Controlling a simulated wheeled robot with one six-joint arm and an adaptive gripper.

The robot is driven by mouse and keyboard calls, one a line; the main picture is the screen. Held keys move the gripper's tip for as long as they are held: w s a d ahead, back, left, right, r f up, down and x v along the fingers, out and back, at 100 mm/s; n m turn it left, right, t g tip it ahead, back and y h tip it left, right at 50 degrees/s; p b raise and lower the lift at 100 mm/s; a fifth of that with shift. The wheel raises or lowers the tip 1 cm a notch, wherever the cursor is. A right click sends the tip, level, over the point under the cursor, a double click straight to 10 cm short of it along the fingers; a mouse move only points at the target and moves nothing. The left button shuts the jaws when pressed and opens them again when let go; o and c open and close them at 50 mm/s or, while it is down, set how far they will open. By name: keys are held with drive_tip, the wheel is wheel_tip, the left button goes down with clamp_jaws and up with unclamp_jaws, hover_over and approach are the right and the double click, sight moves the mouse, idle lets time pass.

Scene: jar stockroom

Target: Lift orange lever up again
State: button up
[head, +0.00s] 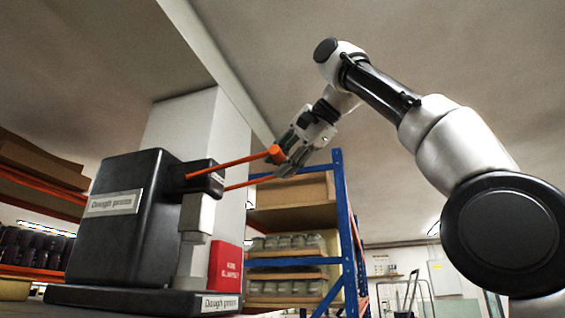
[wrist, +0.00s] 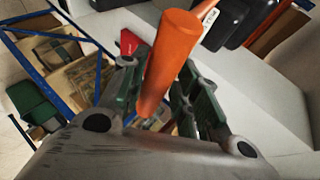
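The black dough press (head: 120,225) stands at the left of the head view, with a white name label on its side. Its orange lever (head: 225,165) sticks out to the right, tilted slightly upward, and ends in a thicker orange handle. My gripper (head: 292,152) is at the handle end. In the wrist view the orange handle (wrist: 170,60) lies between the two green-padded fingers of my gripper (wrist: 160,100). The fingers stand apart, with a gap visible beside the handle. Whether either pad touches it is hard to tell.
A blue-framed shelf (head: 346,235) with boxes and several jars stands behind my gripper. A red sign box (head: 226,266) is beside the press. Another rack with dark jars (head: 35,247) is at far left. A pale pillar rises behind the press.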

drive_tip(key=shift+v, duration=0.75)
drive_tip(key=s+d, duration=0.8)
drive_tip(key=shift+s, duration=0.2)
drive_tip(key=shift+d, duration=0.1)
